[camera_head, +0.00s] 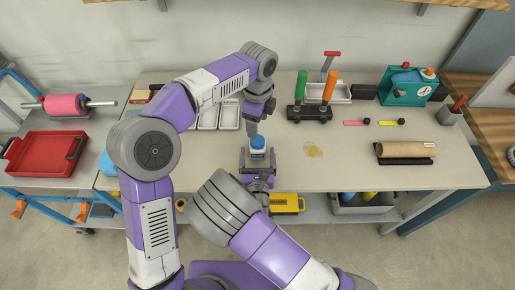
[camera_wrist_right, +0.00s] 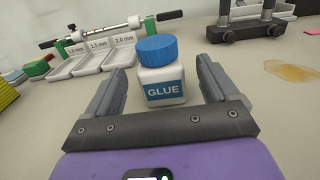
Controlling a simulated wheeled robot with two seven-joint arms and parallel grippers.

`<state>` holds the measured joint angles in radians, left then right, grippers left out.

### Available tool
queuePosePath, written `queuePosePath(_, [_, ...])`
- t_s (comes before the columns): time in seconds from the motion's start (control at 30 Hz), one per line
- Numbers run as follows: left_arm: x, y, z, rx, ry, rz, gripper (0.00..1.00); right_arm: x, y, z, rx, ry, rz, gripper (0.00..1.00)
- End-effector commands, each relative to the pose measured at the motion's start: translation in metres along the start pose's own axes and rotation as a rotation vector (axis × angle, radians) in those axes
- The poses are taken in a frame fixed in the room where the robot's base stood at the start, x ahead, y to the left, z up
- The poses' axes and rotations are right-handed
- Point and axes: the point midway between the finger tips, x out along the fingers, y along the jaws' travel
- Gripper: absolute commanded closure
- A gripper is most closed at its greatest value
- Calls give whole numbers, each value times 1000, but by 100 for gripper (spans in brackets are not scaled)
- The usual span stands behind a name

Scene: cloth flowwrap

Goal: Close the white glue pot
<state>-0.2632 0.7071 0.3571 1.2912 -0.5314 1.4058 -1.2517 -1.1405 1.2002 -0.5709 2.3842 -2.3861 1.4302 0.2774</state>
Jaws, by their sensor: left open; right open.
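The white glue pot (camera_wrist_right: 163,75) stands upright on the table, with a blue label reading GLUE. Its blue cap (camera_wrist_right: 156,48) sits on top; I cannot tell whether it is screwed tight. In the head view the pot with its cap (camera_head: 258,143) is near the middle of the table. My right gripper (camera_head: 258,160) is open at the pot's near side, its fingers left and right of the pot with gaps in the wrist view. My left gripper (camera_head: 252,128) is open just behind and above the cap in the head view, and is not seen in the wrist view.
A dark stand with green and orange handles (camera_head: 310,112) is behind right. A brown spill (camera_head: 313,150) lies right of the pot. A cardboard roll (camera_head: 406,150) is farther right. The table's front edge is close.

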Motion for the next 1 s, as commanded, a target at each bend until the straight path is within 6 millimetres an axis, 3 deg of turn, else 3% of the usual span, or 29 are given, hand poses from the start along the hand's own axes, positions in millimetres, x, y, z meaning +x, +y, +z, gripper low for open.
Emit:
queuePosePath(0.1, [0, 0, 0, 0, 0, 0, 31, 18, -1, 0, 0, -2, -1, 13])
queuePosePath(0.3, [0, 0, 0, 0, 0, 0, 31, 36, 0, 0, 0, 0, 0, 13])
queuePosePath(0.63, [0, 0, 0, 0, 0, 0, 31, 39, 0, 0, -1, 0, 0, 13])
queuePosePath(1.0, [0, 0, 0, 0, 0, 0, 31, 39, 0, 0, 0, 0, 0, 68])
